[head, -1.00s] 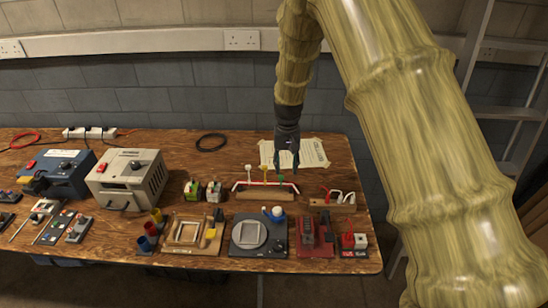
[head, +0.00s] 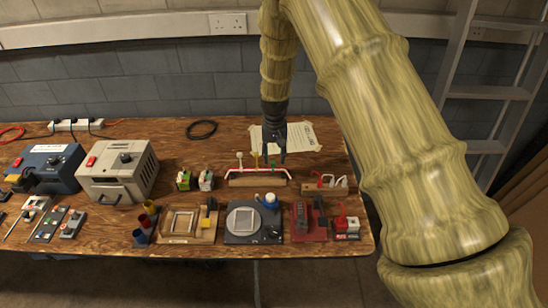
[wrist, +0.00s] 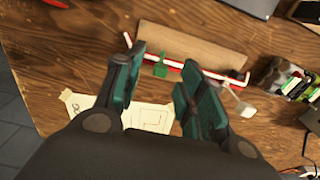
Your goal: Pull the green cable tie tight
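The green cable tie (wrist: 160,70) has a small green tail standing up near one end of a red and white cable bundle (wrist: 200,70). The bundle runs along a wooden block (head: 258,181). My gripper (wrist: 163,62) is open and empty above the bundle. In the wrist view the green tail shows in the gap between the fingers, nearer the left one. I cannot tell whether a finger touches it. A white tie (wrist: 240,105) stands farther right along the bundle.
A paper sheet (head: 300,136) lies behind the block. Green and white connector blocks (head: 184,181) stand left, and a small block with red and white loops (head: 325,187) stands right. Several devices line the front edge. A black cable ring (head: 202,129) lies behind on bare wood.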

